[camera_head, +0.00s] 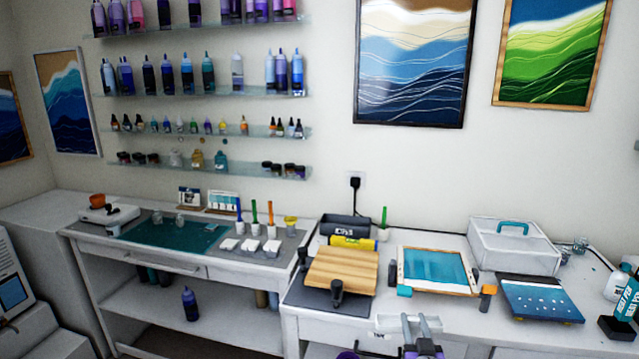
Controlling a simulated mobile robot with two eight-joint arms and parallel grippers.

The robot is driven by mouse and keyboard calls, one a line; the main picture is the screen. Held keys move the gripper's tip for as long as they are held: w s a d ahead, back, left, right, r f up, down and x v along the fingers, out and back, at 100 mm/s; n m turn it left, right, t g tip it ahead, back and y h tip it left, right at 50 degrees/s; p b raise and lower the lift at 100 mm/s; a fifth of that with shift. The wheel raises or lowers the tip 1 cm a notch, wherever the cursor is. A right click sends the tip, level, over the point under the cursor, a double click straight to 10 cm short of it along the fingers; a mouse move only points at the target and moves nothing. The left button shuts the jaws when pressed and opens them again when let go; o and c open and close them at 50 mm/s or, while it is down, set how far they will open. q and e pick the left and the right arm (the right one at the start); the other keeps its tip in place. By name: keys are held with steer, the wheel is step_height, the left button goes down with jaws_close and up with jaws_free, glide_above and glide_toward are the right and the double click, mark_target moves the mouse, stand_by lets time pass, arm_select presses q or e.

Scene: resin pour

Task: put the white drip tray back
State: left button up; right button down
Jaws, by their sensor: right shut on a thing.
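The white drip tray (387,324) is a small, shallow, pale piece low in the head view, at the front edge of the right-hand table. My right gripper (418,322) is at the bottom of the view, with its two grey fingers over the tray. It is shut on the tray. The fingers cover part of the tray, and its white colour blends with the table front, so its full outline and any gap to the table are hard to tell.
Behind the tray are a wooden board (342,267) with dark clamps, a framed teal panel (437,268) and a blue panel (538,298). A white lidded box (513,250) stands at the back. Bottles (625,293) crowd the right edge. White tabletop (455,312) is bare near the gripper.

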mark_target(391, 326)
steer(key=shift+n+y, duration=0.4)
steer(key=shift+y, duration=0.2)
steer(key=a, duration=0.1)
steer(key=w+a+f, duration=0.1)
steer(key=a, duration=0.1)
steer(key=w+a+f+p, duration=0.1)
steer(key=a, duration=0.1)
arm_select(q)
steer(key=shift+w+r, duration=0.2)
steer(key=shift+r, duration=0.6)
arm_select(e)
steer(key=shift+s, duration=0.1)
